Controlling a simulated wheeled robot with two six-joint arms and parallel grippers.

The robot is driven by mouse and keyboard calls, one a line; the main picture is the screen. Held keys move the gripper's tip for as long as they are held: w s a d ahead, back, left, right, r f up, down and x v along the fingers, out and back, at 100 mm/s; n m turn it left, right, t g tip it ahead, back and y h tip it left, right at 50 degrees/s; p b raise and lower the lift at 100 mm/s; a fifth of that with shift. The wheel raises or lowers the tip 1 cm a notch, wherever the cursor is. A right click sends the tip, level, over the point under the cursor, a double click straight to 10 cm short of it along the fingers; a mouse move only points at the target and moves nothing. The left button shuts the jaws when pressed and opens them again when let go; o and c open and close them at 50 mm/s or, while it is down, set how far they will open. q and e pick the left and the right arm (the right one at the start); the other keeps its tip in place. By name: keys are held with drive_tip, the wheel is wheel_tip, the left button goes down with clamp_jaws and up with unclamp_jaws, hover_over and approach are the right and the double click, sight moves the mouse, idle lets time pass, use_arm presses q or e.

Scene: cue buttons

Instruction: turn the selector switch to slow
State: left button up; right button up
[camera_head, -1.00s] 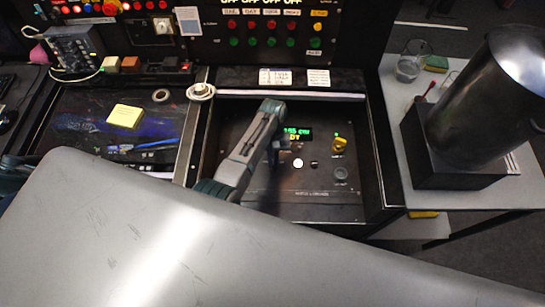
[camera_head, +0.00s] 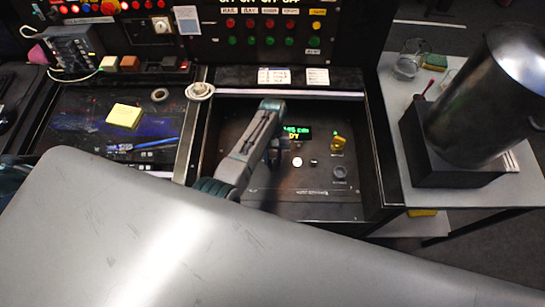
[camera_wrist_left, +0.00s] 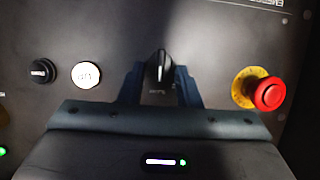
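The selector switch (camera_wrist_left: 159,67) is a black knob with a pale pointer line, on a dark panel, in the left wrist view. The pointer line runs roughly up and down in that picture. A small label below it is too blurred to read. My left gripper (camera_wrist_left: 159,72) is open, with one dark finger on each side of the knob. Small gaps seem to show between fingers and knob; contact is unclear. In the head view my left gripper (camera_head: 274,150) is over the panel and hides the switch. My right gripper is not in view.
A white button (camera_wrist_left: 87,75) and another black knob (camera_wrist_left: 42,72) are left of the switch in the wrist view. A red emergency button (camera_wrist_left: 268,93) on a yellow base is to the right. The head view shows a yellow key-like switch (camera_head: 338,143) and a green-lit display (camera_head: 300,131).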

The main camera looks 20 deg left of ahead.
use_arm(q)
drive_tip(key=b+v, duration=0.1)
drive_tip(key=v, duration=0.9)
drive_tip(key=shift+w+r+b, duration=0.2)
drive_tip(key=shift+r+b, duration=0.1)
drive_tip(key=shift+f, duration=0.1)
